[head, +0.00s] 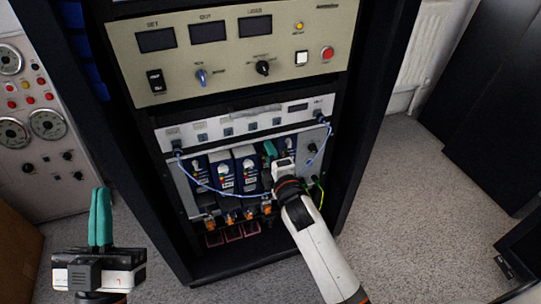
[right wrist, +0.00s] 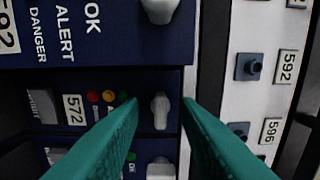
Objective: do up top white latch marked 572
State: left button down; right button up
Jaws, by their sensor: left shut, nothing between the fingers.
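The white latch (right wrist: 160,112) beside the label 572 (right wrist: 74,109) sits at the end of a dark blue module, in the middle of the right wrist view. My right gripper (right wrist: 161,101) is open, with one teal finger on each side of this latch; I cannot tell whether they touch it. In the head view my right gripper (head: 269,151) is at the rack's lower module row and its wrist hides the module there. My left gripper (head: 100,217) is shut and empty, upright at the lower left, away from the rack.
More white latches stand above (right wrist: 160,10) and below (right wrist: 160,169) in the right wrist view. A blue cable (head: 222,192) hangs in front of the modules. Orange latches (head: 232,217) line the row's lower edge. Carpet (head: 422,190) to the right is clear.

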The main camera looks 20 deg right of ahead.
grip_shut()
